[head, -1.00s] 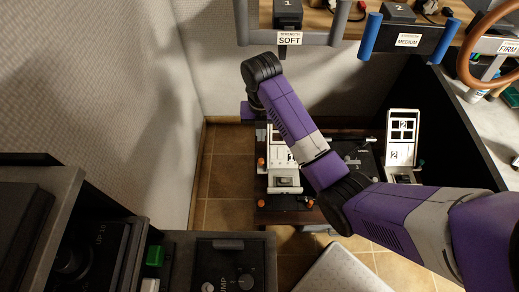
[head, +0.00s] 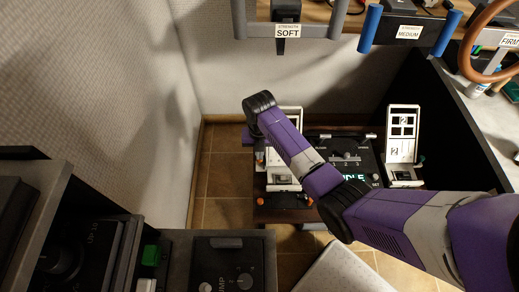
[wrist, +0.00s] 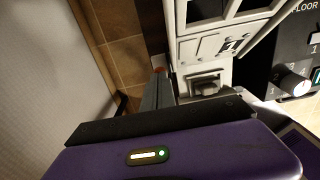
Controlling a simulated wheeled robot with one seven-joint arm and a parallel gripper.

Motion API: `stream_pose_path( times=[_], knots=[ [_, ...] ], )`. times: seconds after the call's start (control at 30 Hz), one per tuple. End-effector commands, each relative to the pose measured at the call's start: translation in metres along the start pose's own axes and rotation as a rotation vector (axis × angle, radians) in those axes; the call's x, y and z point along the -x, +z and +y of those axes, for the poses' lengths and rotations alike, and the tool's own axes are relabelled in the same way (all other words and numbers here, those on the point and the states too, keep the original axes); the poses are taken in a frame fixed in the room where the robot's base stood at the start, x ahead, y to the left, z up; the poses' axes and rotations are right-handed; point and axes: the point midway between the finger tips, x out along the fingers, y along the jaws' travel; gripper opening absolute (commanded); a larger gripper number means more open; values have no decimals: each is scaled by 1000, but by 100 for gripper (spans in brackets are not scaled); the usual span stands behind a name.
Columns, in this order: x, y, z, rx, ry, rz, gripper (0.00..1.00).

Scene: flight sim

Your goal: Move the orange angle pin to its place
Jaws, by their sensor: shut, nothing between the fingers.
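I cannot tell which one is the angle pin. In the wrist view an orange-red tip (wrist: 158,70) shows just beyond my gripper (wrist: 160,82), beside the white device (wrist: 205,50). My gripper's grey fingers are together and hold nothing. In the head view, my arm hides most of the gripper and part of the device.
A black panel (head: 345,147) with knobs and a green display lies right of the device. A second white device (head: 403,135) stands further right. Handled bars hang above, one labelled SOFT (head: 288,31). Bare tiled floor (head: 215,185) lies to the left.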

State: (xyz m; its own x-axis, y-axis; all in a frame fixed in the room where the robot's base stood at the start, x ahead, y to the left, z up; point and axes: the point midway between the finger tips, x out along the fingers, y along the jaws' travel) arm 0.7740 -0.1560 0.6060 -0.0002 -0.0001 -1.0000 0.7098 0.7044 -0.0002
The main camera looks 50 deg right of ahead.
Motion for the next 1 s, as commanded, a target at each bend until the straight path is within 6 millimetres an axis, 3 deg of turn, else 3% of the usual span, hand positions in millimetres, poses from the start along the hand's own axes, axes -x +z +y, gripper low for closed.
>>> stream_pose_path(
  times=[0.33, 0.6, 1.0],
  knots=[
    [-2, 0, 0, 0, 0, 0, 0],
    [-34, -1, 0, 1, -1, 2, 0],
    [-33, -5, 0, 2, -1, 9, 0]
  ],
)
